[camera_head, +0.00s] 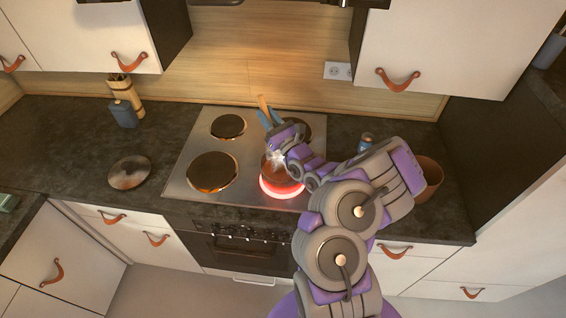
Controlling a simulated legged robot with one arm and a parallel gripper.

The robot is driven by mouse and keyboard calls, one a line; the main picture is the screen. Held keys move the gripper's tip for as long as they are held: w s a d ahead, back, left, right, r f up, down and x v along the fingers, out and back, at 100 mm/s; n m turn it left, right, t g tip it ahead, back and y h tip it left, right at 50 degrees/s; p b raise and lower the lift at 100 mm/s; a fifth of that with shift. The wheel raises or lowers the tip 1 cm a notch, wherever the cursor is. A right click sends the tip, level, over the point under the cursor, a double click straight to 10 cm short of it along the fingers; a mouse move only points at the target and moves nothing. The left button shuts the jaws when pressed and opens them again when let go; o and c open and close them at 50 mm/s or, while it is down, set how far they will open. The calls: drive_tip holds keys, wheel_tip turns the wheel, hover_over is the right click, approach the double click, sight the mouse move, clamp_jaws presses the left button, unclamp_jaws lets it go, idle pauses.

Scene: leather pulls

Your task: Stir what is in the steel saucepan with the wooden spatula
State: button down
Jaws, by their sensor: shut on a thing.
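The steel saucepan (273,176) stands on the front right burner of the hob, and the burner glows red around its base. My arm and gripper cover much of the pan. My gripper (271,118) is above the pan's far side, shut on the wooden spatula (263,103). The spatula's wooden end sticks up above the blue fingers. Its lower part is hidden, so I cannot tell whether it is in the pan. What is in the saucepan is too small and covered to make out.
The steel hob (190,150) has bare burners on the left. A round lid-like disc (130,172) lies on the counter at left, with a blue container (123,114) behind it. A jar (366,143) and a brown pot (433,173) stand right of the hob, near my arm.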

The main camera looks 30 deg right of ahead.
sight(262, 99)
drive_tip(key=shift+w+a+r+p, duration=0.15)
drive_tip(key=shift+w+r, duration=0.25)
drive_tip(key=shift+r, duration=0.4)
drive_tip(key=shift+w+r+p, duration=0.2)
drive_tip(key=shift+w+r, duration=0.2)
drive_tip(key=shift+r, duration=0.45)
drive_tip(key=shift+w+a+r+p, duration=0.15)
drive_tip(key=shift+w+r, duration=0.25)
drive_tip(key=shift+r, duration=0.4)
drive_tip(key=shift+d, duration=0.1)
drive_tip(key=shift+r, duration=0.1)
drive_tip(key=shift+r+p, duration=1.5)
drive_tip(key=shift+r, duration=0.95)
